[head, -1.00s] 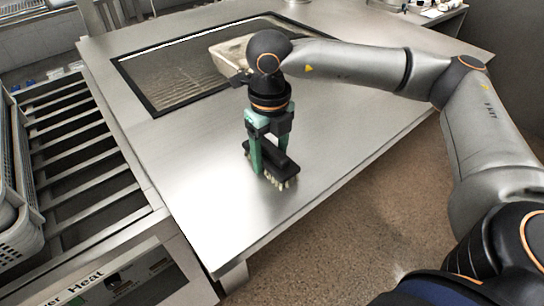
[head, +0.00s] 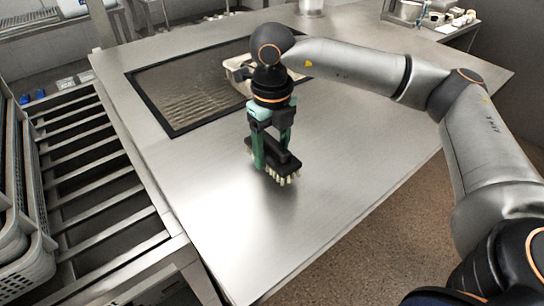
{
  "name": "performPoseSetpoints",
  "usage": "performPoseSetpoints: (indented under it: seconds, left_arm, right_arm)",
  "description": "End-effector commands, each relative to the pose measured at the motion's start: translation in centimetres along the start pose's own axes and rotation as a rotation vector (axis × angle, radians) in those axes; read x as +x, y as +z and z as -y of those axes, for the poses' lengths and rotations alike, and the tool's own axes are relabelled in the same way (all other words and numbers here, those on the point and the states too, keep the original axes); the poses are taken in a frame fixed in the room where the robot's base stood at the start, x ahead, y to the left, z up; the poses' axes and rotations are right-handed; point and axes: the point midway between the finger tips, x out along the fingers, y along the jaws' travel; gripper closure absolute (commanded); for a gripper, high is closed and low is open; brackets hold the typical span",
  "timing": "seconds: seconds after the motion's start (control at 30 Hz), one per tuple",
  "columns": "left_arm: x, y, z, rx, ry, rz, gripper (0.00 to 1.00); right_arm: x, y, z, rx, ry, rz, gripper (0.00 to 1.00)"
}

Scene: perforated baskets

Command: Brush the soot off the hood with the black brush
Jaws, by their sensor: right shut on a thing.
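My right gripper (head: 271,150) is shut on the black brush (head: 286,163). The brush has a dark body and pale bristles that point down at the steel counter. The bristles are at or just above the counter surface; I cannot tell whether they touch. The green fingers sit on either side of the brush body. No hood and no clear soot can be made out in this view. My left gripper is not in view.
The steel counter (head: 330,190) is mostly bare. A dark-framed recessed panel (head: 185,92) lies behind the brush, with a pale tray (head: 238,72) at its right end, partly hidden by my arm. A slatted rack (head: 85,150) and a white perforated basket (head: 28,262) stand at left.

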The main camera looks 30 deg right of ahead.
Motion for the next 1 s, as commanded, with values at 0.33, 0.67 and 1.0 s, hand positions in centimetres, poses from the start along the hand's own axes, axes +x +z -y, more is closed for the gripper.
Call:
performPoseSetpoints:
  seconds: [0.33, 0.67, 1.0]
  left_arm:
    - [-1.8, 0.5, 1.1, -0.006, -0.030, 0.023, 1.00]
    - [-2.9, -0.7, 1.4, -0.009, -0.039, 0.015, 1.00]
    - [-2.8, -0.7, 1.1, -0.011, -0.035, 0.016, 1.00]
  right_arm:
    - [-3.4, 0.3, 0.4, -0.004, 0.000, -0.003, 0.88]
    - [-5.7, 0.6, 0.7, -0.007, 0.000, -0.003, 0.88]
    - [-5.7, 0.6, 0.7, -0.008, 0.000, -0.003, 0.88]
